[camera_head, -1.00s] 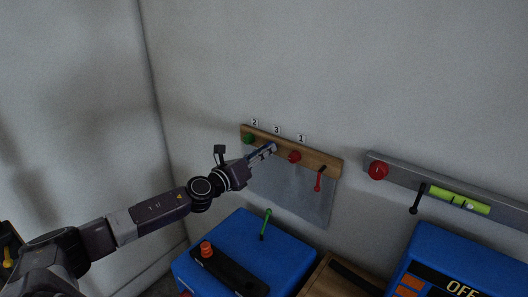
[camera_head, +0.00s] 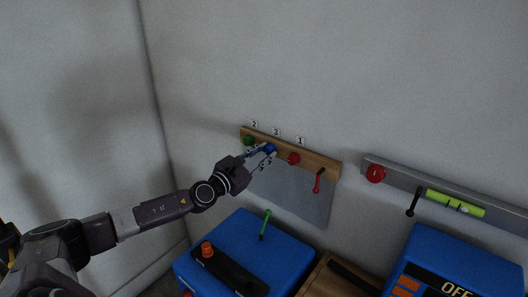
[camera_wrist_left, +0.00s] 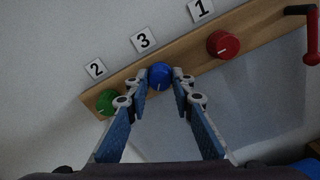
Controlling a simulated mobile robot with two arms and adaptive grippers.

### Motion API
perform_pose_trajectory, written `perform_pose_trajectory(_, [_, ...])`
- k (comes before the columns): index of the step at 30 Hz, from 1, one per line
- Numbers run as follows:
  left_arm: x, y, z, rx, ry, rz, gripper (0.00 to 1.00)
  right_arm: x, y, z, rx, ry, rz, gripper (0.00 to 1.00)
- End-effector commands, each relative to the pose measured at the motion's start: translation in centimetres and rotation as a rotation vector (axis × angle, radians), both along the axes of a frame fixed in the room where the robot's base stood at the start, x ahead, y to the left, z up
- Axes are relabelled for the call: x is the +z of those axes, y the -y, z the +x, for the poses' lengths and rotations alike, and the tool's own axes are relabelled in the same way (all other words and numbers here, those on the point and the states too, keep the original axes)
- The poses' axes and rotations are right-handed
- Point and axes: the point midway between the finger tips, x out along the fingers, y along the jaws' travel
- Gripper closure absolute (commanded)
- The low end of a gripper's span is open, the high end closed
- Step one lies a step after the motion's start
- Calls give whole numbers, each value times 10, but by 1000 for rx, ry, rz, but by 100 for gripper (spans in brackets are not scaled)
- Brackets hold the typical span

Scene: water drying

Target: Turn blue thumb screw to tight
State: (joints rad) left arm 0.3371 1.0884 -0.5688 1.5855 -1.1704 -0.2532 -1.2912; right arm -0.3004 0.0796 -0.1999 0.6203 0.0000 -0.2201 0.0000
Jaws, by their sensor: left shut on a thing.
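The blue thumb screw (camera_head: 270,149) is a round knob on the wooden wall strip, below the label 3. In the left wrist view the blue knob (camera_wrist_left: 160,75) has a small white mark at its lower edge. My left gripper (camera_head: 267,153) reaches in from the lower left, and its fingertips (camera_wrist_left: 160,83) are on either side of the knob, shut on it. A green knob (camera_wrist_left: 106,101) under label 2 and a red knob (camera_wrist_left: 223,44) under label 1 flank it. My right gripper is not in view.
A grey sheet (camera_head: 300,196) hangs below the wooden strip (camera_head: 318,163). A red handle (camera_head: 318,181) is at the strip's right end. Below stands a blue box (camera_head: 225,243) with a green lever (camera_head: 265,224). A metal rail (camera_head: 400,178) is further right.

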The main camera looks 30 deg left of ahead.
Motion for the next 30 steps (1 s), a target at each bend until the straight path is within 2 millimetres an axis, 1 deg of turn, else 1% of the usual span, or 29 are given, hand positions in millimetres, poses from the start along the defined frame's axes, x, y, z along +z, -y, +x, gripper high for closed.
perform_pose_trajectory(1, [0, 0, 0, 0, -1, 42, 100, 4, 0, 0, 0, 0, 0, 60])
perform_pose_trajectory(18, [0, 1, 0, -1, 41, 569, 100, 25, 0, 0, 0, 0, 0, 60])
perform_pose_trajectory(24, [-1, 1, 0, -1, 52, 708, 100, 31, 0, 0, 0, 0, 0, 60])
perform_pose_trajectory(30, [-2, 1, 0, -2, 59, 803, 100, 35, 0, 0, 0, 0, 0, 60])
